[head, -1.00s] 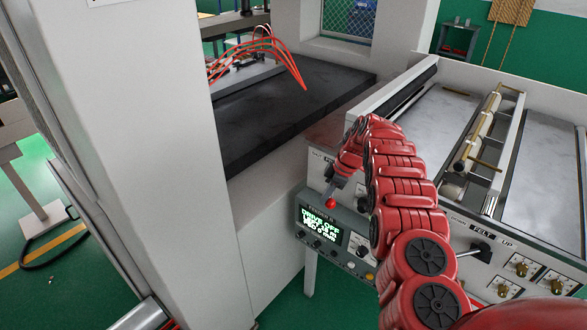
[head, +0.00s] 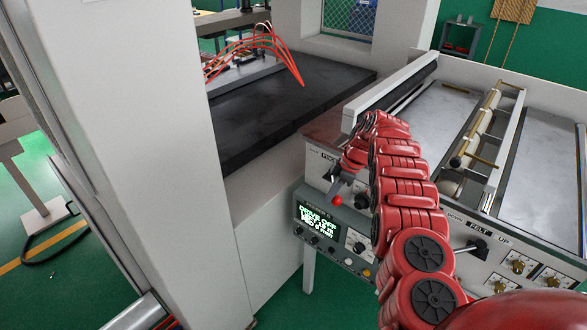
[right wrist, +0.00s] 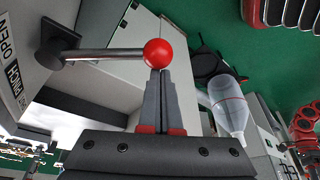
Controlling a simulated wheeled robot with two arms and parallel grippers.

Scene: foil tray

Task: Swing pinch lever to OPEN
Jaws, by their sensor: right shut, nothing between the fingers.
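The pinch lever has a red ball knob (right wrist: 158,53) on a metal rod (right wrist: 105,54) with a dark pivot (right wrist: 55,45). Its knob (head: 337,200) also shows in the head view, just above the control box. A label reading OPEN and PINCH (right wrist: 14,75) is at the left in the right wrist view. My right gripper (right wrist: 160,80) is shut and empty, with its fingertips at the knob's lower edge. I cannot tell for sure whether they touch. In the head view my right arm and gripper (head: 343,182) hide the lever's pivot and much of the panel. My left gripper is out of view.
The control box (head: 320,228) with a lit display stands below the knob. A felt lever (head: 478,245) and brass knobs are to the right. A black slab (head: 270,105) lies behind the tall white post (head: 150,150). A clear bottle (right wrist: 228,105) is right of the fingers.

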